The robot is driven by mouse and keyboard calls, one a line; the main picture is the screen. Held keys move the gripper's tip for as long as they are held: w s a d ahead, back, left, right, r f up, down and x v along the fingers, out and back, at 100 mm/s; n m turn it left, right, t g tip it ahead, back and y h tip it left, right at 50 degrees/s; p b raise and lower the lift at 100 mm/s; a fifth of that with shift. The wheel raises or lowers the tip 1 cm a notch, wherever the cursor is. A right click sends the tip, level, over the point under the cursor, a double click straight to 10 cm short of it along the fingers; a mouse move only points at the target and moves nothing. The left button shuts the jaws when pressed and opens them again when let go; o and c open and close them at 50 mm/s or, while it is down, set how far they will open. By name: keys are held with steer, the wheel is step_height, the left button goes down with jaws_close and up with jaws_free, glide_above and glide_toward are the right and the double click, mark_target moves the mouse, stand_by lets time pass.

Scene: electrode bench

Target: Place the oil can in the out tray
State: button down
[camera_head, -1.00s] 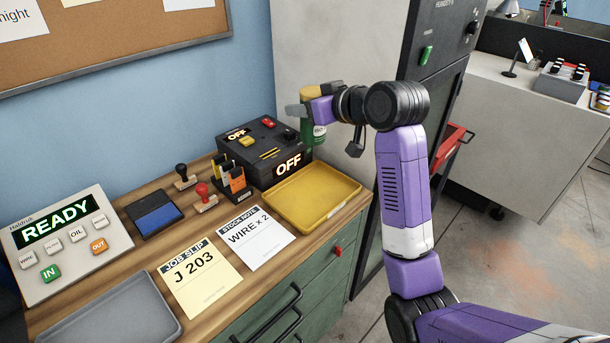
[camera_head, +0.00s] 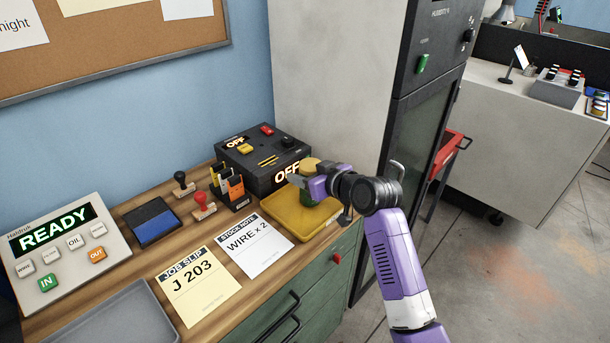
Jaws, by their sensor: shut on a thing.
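The oil can (camera_head: 306,198) is a green can with a yellow top. My gripper (camera_head: 307,184) is shut around it from the right and hides part of its body. The can is upright, over the right back part of a yellow tray (camera_head: 281,220). I cannot tell whether its base touches the tray floor. The yellow tray lies at the right end of the wooden bench and carries no readable label. A grey tray (camera_head: 110,322) lies at the front left, cut off by the frame's lower edge, and its visible part is empty.
A black box with lit OFF signs (camera_head: 262,158) stands just behind the yellow tray. A pen holder (camera_head: 231,192), stamps (camera_head: 203,207) and paper slips (camera_head: 196,284) lie to the left. A panel reading READY (camera_head: 62,245) stands far left. A tall grey cabinet (camera_head: 335,90) rises behind.

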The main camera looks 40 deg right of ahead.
steer(key=shift+f, duration=0.2)
steer(key=shift+f, duration=0.15)
steer(key=c, duration=0.6)
jaws_free()
steer(key=shift+f, duration=0.1)
